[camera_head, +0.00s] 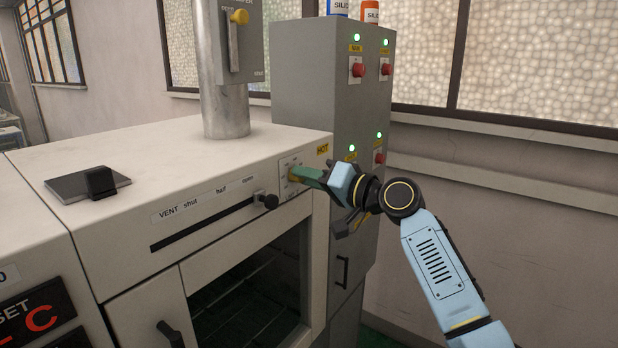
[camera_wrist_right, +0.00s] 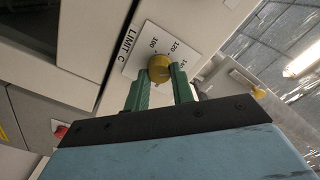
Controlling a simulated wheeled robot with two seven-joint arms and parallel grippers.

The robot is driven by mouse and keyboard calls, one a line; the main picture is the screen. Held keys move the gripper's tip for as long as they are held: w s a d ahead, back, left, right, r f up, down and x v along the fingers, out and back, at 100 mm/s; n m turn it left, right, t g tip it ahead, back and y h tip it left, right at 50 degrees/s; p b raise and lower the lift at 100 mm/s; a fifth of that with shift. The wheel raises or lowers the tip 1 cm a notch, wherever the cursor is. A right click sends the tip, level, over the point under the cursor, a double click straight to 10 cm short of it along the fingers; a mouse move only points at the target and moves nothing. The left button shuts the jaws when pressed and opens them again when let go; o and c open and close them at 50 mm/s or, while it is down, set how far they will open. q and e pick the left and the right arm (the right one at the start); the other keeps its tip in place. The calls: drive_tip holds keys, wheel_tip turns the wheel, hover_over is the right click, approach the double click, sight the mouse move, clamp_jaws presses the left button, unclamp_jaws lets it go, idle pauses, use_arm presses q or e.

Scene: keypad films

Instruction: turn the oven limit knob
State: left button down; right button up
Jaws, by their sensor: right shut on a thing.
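The oven limit knob is a round yellow knob (camera_wrist_right: 160,68) on a white plate (camera_wrist_right: 143,50) marked LIMIT C with numbers around it, in the right wrist view. My right gripper (camera_wrist_right: 163,85) has its two green fingers on either side of the knob and is shut on it. In the head view my right gripper (camera_head: 309,176) reaches in from the right to the plate at the right end of the oven front (camera_head: 240,188), and it hides the knob there. My left gripper is not in view.
A vent slider (camera_head: 265,200) sticks out left of my right gripper. A grey cabinet (camera_head: 310,75) with red buttons and green lamps stands just behind. A grey pipe (camera_head: 220,75) rises from the oven top, where a dark flat object (camera_head: 75,184) lies.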

drive_tip(key=o, duration=1)
drive_tip(key=shift+d, duration=0.1)
drive_tip(key=b+v, duration=0.3)
drive_tip(key=v, duration=1)
drive_tip(key=shift+b, duration=0.3)
drive_tip(key=shift+s, duration=0.15)
